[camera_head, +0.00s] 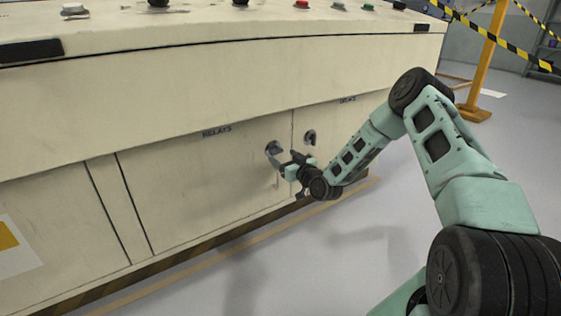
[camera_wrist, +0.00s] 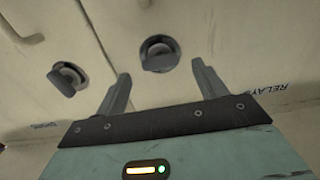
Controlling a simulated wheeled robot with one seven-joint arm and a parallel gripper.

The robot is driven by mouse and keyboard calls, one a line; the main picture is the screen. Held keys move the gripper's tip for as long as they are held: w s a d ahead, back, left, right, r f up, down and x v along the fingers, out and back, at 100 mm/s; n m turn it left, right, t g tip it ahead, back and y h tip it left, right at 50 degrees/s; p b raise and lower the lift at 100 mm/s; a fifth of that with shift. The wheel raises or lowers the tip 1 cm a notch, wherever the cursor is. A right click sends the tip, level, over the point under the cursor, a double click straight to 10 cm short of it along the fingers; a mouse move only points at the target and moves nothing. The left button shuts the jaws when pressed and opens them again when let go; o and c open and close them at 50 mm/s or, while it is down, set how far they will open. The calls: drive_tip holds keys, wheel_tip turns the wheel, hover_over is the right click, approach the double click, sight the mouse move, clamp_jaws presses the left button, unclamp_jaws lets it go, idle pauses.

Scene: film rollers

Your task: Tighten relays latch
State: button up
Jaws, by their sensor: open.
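The relays latch (camera_head: 273,148) is a dark round knob at the upper right of the cream panel marked RELAYS. In the wrist view the relays latch (camera_wrist: 159,55) lies between and just beyond the fingertips, with its grip bar across the round seat. My gripper (camera_head: 287,164) is close to the latch in the head view, partly hiding its lower side. In the wrist view my gripper (camera_wrist: 162,72) is open, with nothing between its fingers. I cannot tell whether a finger touches the latch.
A second similar latch (camera_head: 309,137) sits on the neighbouring panel to the right; it also shows in the wrist view (camera_wrist: 68,78). The console top (camera_head: 200,22) carries several buttons. A yellow post (camera_head: 486,60) with striped tape stands at the back right. Grey floor (camera_head: 330,260) is clear in front.

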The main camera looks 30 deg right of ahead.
sight(278, 152)
drive_tip(key=shift+w+b, duration=0.4)
drive_tip(key=shift+w, duration=1.1)
drive_tip(key=c, duration=1)
